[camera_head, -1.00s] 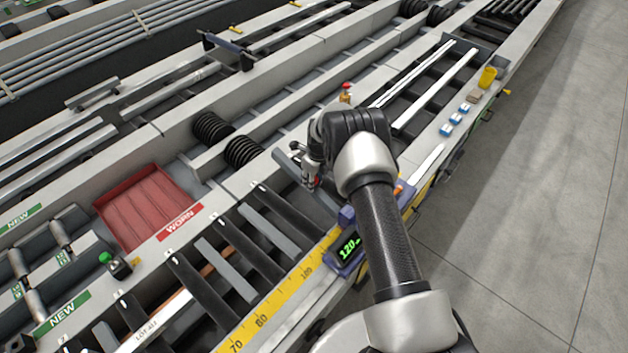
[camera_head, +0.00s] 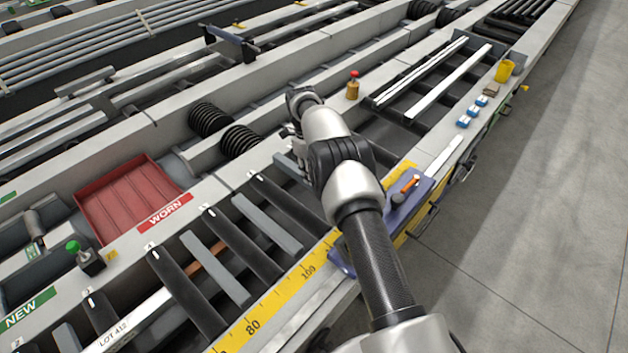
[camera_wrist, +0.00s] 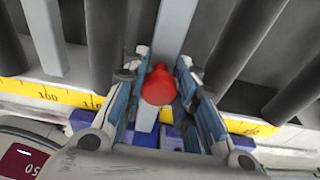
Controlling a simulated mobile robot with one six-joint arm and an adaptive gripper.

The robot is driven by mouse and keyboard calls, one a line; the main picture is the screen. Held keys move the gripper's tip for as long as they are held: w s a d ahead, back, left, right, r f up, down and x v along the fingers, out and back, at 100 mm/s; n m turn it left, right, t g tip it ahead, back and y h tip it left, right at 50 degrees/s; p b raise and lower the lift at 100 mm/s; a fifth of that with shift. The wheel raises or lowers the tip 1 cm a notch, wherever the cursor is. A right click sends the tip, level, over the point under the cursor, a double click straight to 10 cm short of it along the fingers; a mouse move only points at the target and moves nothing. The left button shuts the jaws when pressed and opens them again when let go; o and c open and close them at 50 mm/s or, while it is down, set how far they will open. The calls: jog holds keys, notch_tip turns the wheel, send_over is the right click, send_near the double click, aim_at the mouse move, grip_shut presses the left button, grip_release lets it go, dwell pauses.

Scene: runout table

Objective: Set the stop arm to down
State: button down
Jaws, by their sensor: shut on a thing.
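The stop arm is a flat grey bar (camera_wrist: 178,22) with a red knob (camera_wrist: 158,86), seen in the wrist view. My gripper (camera_wrist: 161,72) has its blue-lined fingers on both sides of the knob and is shut on it. The bar runs from the violet stop carriage (camera_wrist: 146,137) out over the rollers; its height above them is hard to judge. In the head view the carriage (camera_head: 420,190) shows right of my forearm, with an orange lever. A short piece of the bar (camera_head: 288,167) shows there beside my gripper; the knob is hidden by my arm.
A yellow scale (camera_head: 270,310) runs along the table's front edge, by dark rollers (camera_head: 185,290). A red bin (camera_head: 130,200) marked WORN lies left. The floor at right is clear.

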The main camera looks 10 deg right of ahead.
jog(key=shift+s+f+b, duration=0.1)
jog(key=shift+f+b, duration=0.1)
jog(key=shift+b, duration=0.2)
jog(key=c, duration=1.3)
grip_release()
notch_tip(320, 180, up, 10)
jog(key=shift+r, duration=0.1)
